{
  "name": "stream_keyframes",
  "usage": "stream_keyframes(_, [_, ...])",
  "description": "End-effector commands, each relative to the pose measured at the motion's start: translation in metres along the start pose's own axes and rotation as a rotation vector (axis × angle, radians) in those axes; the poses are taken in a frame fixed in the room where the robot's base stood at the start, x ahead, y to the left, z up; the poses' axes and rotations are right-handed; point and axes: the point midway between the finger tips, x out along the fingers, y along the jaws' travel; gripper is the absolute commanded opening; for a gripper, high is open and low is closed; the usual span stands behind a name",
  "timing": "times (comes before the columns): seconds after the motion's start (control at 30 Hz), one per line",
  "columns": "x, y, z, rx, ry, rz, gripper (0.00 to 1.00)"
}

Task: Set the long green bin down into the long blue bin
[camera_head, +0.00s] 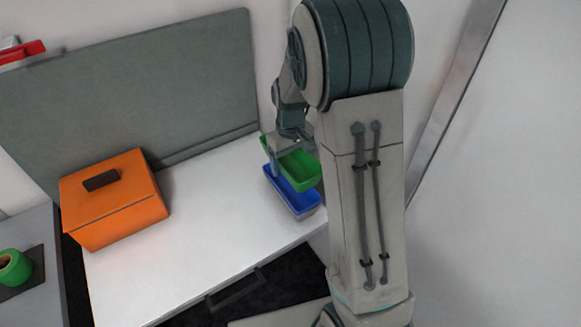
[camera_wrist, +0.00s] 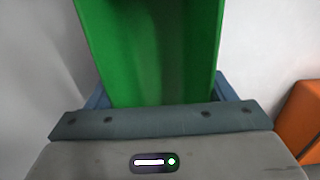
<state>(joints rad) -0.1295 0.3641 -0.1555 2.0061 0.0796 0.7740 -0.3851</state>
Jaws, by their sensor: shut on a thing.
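The long green bin (camera_head: 300,168) is held in my gripper (camera_head: 276,152) above the right part of the white table. My gripper is shut on the green bin's wall; the fingertips are mostly hidden. The long blue bin (camera_head: 292,198) stands on the table directly below, partly covered by the green bin in the head view. The green bin looks slightly turned and raised over the blue one; I cannot tell whether they touch. In the wrist view the green bin (camera_wrist: 150,50) fills the upper middle, and the blue bin cannot be made out with certainty.
An orange box (camera_head: 113,205) with a dark handle stands on the left of the white table (camera_head: 205,205); it also shows in the wrist view (camera_wrist: 300,120). A grey panel (camera_head: 140,95) rises behind. A green roll (camera_head: 14,268) lies far left. The table's middle is clear.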

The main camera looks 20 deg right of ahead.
Motion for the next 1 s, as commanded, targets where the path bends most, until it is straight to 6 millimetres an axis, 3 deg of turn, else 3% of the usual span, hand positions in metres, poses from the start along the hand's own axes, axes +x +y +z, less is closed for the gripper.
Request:
stream_keyframes(0.27, [0.033, 0.000, 0.001, 0.001, -0.004, -0.001, 0.51])
stream_keyframes(1.0, [0.047, 0.000, 0.001, 0.001, -0.002, 0.000, 0.51])
